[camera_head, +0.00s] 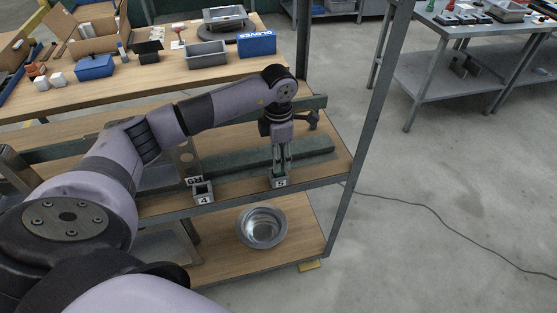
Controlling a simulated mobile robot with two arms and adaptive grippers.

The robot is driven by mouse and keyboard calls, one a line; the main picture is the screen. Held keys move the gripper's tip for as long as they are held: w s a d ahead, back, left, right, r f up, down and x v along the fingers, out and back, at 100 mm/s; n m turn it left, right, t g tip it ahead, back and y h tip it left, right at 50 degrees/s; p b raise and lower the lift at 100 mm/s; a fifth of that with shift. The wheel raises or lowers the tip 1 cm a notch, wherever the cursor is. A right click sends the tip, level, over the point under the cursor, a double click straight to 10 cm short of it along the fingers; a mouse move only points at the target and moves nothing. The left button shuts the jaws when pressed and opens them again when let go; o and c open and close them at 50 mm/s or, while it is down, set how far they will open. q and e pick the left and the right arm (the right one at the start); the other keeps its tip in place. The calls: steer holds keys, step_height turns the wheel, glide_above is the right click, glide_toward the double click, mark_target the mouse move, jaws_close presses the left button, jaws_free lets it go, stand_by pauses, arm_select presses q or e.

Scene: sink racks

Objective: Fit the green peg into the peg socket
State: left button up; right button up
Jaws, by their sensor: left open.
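My left gripper (281,158) points straight down over the front edge of the rack shelf. It is open, with its fingertips just above a small grey square socket (279,182) with a white number label. A narrow greenish shape shows between and below the fingers at this socket. It may be the green peg, but it is too small and too covered to tell, and so is how deep it sits. My right gripper is not in view.
A long dark green bar (235,165) lies on the shelf behind the sockets. A metal bowl (262,228) stands on the lower shelf. A grey rack post (366,100) rises to the right. A wooden table (150,90) behind holds boxes and a grey bin (207,54).

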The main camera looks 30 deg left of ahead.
arm_select(q)
steer(key=shift+f, duration=1)
jaws_close()
